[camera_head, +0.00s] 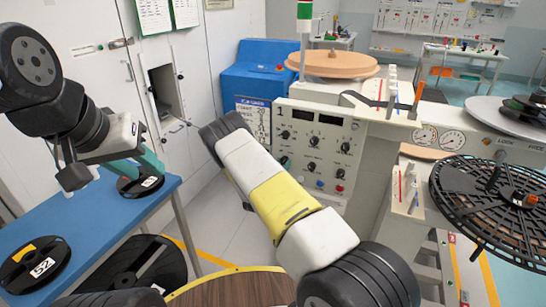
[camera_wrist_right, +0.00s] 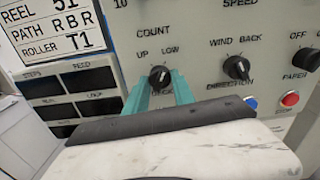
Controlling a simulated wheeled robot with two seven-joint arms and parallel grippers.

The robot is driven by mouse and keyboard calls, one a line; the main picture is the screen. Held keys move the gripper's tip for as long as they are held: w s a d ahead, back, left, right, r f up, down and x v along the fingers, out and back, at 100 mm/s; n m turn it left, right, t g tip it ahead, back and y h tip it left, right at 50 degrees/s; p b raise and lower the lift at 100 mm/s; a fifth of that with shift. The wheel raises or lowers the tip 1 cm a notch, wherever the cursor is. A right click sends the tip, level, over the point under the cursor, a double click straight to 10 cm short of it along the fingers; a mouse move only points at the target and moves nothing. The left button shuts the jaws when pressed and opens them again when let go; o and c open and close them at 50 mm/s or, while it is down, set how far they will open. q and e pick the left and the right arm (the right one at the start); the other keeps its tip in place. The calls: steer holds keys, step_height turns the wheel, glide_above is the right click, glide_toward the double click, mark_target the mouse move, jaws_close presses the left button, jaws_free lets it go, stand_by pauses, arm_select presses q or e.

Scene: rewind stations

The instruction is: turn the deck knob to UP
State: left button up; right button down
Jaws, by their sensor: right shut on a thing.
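The deck knob (camera_wrist_right: 159,76) is a small black knob on the grey control panel (camera_head: 335,118), with UP printed at its upper left and LOW at its upper right. Its pointer appears roughly upright; I cannot tell which mark it is on. My right gripper (camera_wrist_right: 159,88) has its teal fingers on either side of the knob and is shut on it. In the head view my right arm hides most of that gripper.
The direction knob (camera_wrist_right: 236,68) and the red button (camera_wrist_right: 290,99) are to the right of the deck knob. A card (camera_wrist_right: 65,25) hangs at upper left. The blue table (camera_head: 95,222) carries black reels. A large black spoked reel (camera_head: 470,205) stands at right.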

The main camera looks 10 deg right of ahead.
steer(key=shift+n, duration=0.3)
steer(key=n, duration=0.5)
steer(key=shift+n, duration=0.4)
steer(key=n, duration=0.5)
steer(key=shift+n, duration=0.3)
steer(key=c, duration=1.1)
jaws_free()
steer(key=shift+o, duration=0.2)
steer(key=shift+s+a, duration=0.1)
